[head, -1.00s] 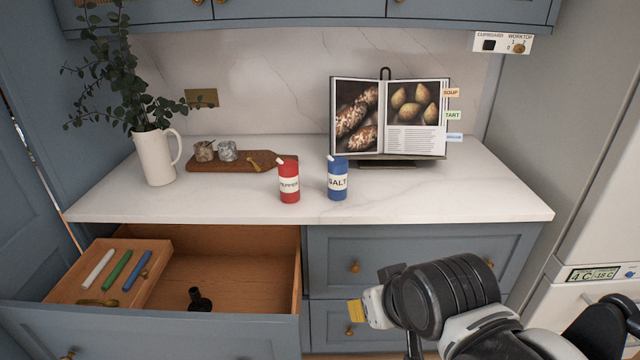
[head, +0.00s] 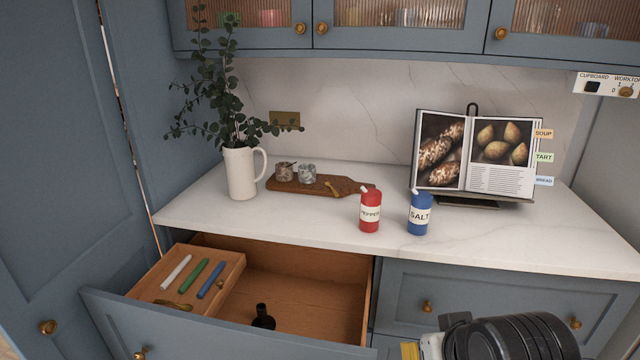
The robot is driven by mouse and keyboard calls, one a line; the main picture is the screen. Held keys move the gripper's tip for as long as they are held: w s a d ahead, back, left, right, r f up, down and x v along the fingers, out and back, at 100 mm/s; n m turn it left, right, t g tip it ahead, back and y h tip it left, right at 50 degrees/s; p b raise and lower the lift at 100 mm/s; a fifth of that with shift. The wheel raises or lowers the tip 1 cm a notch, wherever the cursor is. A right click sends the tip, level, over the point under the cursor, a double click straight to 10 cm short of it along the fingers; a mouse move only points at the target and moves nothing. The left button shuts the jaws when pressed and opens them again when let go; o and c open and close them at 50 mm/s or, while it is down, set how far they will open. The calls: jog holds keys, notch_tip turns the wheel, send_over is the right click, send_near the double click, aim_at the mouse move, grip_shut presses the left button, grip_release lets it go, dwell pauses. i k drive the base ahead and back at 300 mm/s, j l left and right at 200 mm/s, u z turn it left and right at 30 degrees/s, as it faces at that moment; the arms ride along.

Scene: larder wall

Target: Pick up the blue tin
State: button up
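The blue tin (head: 420,214), labelled SALT, stands upright on the white marble worktop (head: 300,222) in the head view, right of centre. A red tin (head: 370,211), labelled PEPPER, stands close to its left, a small gap apart. My gripper is only partly in view at the bottom right edge, in front of and below the worktop and well away from the blue tin. Its fingers cannot be made out, so I cannot tell whether it is open or shut.
A cookbook (head: 492,152) on a stand is behind the blue tin. A wooden board (head: 318,187) with two small jars and a white jug (head: 240,172) of foliage are left. An open drawer (head: 300,290) juts out below, holding a tray of candles and a dark bottle (head: 263,316).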

aim_at(421, 201)
jog(key=i+j+z, duration=0.2)
jog(key=j, duration=0.3)
jog(key=j+z, duration=0.2)
jog(key=j, duration=0.25)
jog(key=i+j+z, duration=0.15)
jog(key=j, duration=0.4)
